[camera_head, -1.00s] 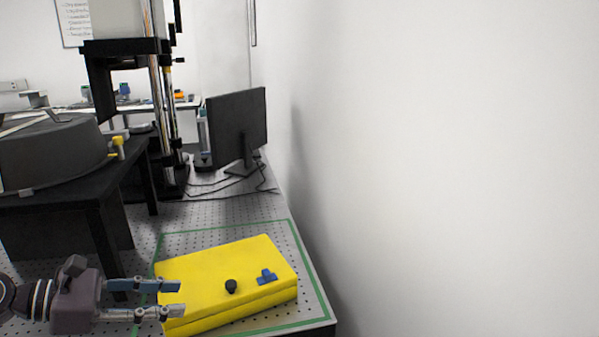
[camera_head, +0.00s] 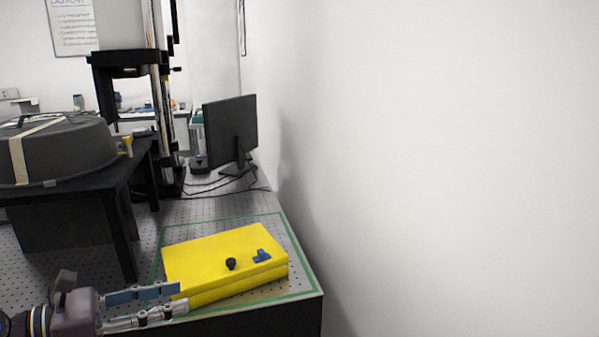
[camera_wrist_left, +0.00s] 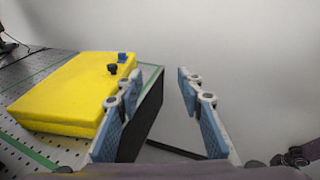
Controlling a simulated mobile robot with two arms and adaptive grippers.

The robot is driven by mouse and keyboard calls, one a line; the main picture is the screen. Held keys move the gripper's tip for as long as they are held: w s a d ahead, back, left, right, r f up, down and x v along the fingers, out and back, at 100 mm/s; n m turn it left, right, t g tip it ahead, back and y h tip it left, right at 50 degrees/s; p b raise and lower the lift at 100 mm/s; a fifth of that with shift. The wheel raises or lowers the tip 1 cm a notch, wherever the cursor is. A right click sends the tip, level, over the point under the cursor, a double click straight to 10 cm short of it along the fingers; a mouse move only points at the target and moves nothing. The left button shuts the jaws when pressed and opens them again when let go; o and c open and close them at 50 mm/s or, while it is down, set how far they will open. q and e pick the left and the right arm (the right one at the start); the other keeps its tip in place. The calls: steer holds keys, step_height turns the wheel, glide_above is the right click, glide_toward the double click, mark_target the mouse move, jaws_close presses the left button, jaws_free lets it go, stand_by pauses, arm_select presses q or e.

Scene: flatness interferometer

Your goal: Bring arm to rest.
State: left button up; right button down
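My left gripper (camera_head: 183,297) comes in from the lower left of the head view, with its two fingers apart and nothing between them. The box also shows left of the fingers in the left wrist view (camera_wrist_left: 65,92). My right gripper is not in view.
The box, with a black knob (camera_head: 231,264) and a blue piece (camera_head: 262,256) on top, lies inside a green outline (camera_head: 303,262) on a perforated table (camera_head: 215,212). A monitor (camera_head: 229,130) and a black stand with a large round grey lid (camera_head: 62,150) are behind. A white wall closes the right.

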arm_select(q)
steer(key=w+a+n+t+y, duration=0.3)
steer(key=n+t+y, duration=0.5)
steer(key=n, duration=1.2)
steer(key=s+a+f+n+g+y, duration=0.1)
steer(key=s+a+f+n+y, duration=0.1)
steer(key=f+n+y, duration=0.35)
steer(key=s+a+f+n+g+y, duration=0.1)
steer(key=s+a+f+n+y, duration=0.15)
steer(key=f+n, duration=0.6)
steer(key=s+d+f+n+g+h, duration=0.2)
steer(key=s+d+f+n+g, duration=0.35)
steer(key=s+f, duration=0.5)
steer(key=s+d+f+n+g+h, duration=0.1)
steer(key=s+d+f+n+g, duration=0.6)
steer(key=s, duration=0.7)
step_height(320, 180, down, 25)
steer(key=s+a+m, duration=0.2)
steer(key=m, duration=0.1)
steer(key=s+a+f+g, duration=0.1)
steer(key=s+a+f, duration=0.2)
steer(key=s+f, duration=1.4)
steer(key=shift+g, duration=0.35)
